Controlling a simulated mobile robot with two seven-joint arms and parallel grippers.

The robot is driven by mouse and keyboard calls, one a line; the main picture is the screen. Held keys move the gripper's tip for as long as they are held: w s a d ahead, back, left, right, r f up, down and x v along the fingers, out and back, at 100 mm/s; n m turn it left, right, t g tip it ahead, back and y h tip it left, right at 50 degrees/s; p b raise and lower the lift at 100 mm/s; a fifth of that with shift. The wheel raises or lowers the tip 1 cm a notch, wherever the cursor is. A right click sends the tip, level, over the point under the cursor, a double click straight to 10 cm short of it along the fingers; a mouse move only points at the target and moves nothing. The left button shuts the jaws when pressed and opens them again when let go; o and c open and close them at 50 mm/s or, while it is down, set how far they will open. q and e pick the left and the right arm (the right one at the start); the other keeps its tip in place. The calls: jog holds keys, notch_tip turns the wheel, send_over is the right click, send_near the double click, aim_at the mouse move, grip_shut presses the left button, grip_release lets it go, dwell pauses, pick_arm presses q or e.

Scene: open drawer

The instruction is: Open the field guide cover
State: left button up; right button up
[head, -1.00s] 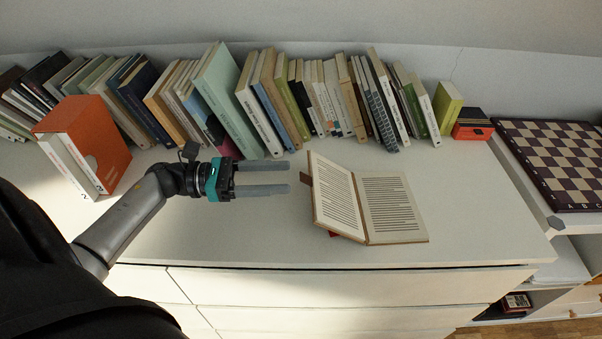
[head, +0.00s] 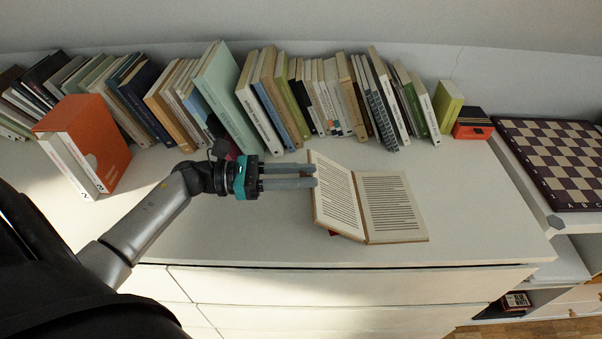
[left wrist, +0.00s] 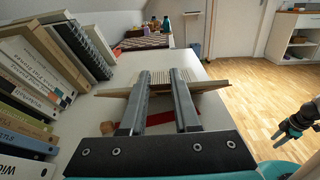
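The field guide (head: 392,207) lies open on the white dresser top, with printed pages showing on both sides. Its left half (head: 334,196) is tilted up, and its right half lies flatter. My left gripper (head: 314,176) is at the book's left, its fingertips at or very near the raised left edge; contact is unclear. In the left wrist view, the fingers (left wrist: 163,74) are apart and point at the book (left wrist: 217,87), with nothing clearly gripped. A red strip (left wrist: 160,118) shows beneath. My right gripper (left wrist: 298,124) shows only partly at the right of that view.
A row of upright books (head: 327,97) lines the back. An orange slipcase (head: 112,140) stands at left. A chessboard (head: 552,160) lies at the far right. The dresser top (head: 240,232) is clear in front of my left gripper and right of the book.

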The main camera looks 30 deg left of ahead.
pick_arm(q)
grip_shut()
dwell(0.9)
